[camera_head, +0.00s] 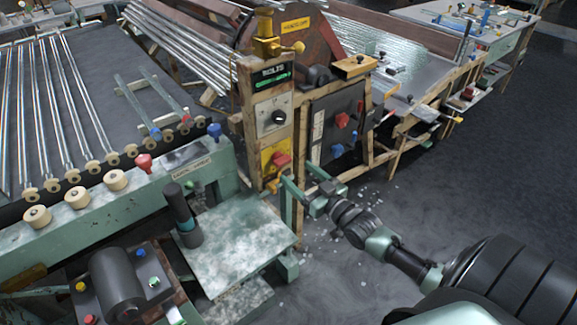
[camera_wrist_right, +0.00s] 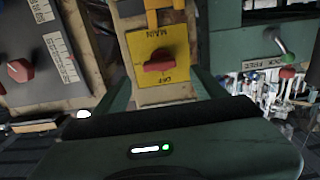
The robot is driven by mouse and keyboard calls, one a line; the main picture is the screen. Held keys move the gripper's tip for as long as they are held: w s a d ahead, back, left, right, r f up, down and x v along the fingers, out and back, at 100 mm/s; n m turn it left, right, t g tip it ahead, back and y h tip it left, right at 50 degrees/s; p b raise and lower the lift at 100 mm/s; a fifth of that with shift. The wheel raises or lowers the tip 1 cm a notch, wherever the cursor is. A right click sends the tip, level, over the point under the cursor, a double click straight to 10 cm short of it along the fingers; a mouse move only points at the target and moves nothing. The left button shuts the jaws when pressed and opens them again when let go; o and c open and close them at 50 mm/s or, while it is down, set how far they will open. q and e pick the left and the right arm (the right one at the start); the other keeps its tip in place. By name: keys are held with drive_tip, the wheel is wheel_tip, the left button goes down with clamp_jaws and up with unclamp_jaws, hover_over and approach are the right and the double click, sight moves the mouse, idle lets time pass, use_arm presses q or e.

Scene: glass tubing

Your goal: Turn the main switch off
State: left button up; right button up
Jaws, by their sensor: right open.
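The main switch is a red knob (camera_head: 280,159) on a yellow plate (camera_head: 270,150), low on the wooden post. In the right wrist view the red knob (camera_wrist_right: 165,62) lies roughly crosswise on the yellow plate (camera_wrist_right: 145,45), whose lettering includes MAIN and OFF. My right gripper (camera_head: 298,175) is open just in front of the post. In the wrist view its two green fingers (camera_wrist_right: 163,82) spread to either side of the plate's lower part, and the knob shows between and beyond them. I cannot tell any contact. My left gripper is not in view.
A dark panel (camera_head: 325,125) with red and blue knobs stands right of the post. A pale, worn bench top (camera_head: 235,250) with an upright dark cylinder (camera_head: 182,210) is at front left. A small lever (camera_wrist_right: 282,42) is right in the wrist view. Open floor lies to the right.

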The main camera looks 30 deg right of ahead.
sight(286, 163)
drive_tip(key=w, duration=0.5)
drive_tip(key=shift+w+a+f, duration=0.1)
drive_tip(key=shift+w+a, duration=0.05)
drive_tip(key=c, duration=1.4)
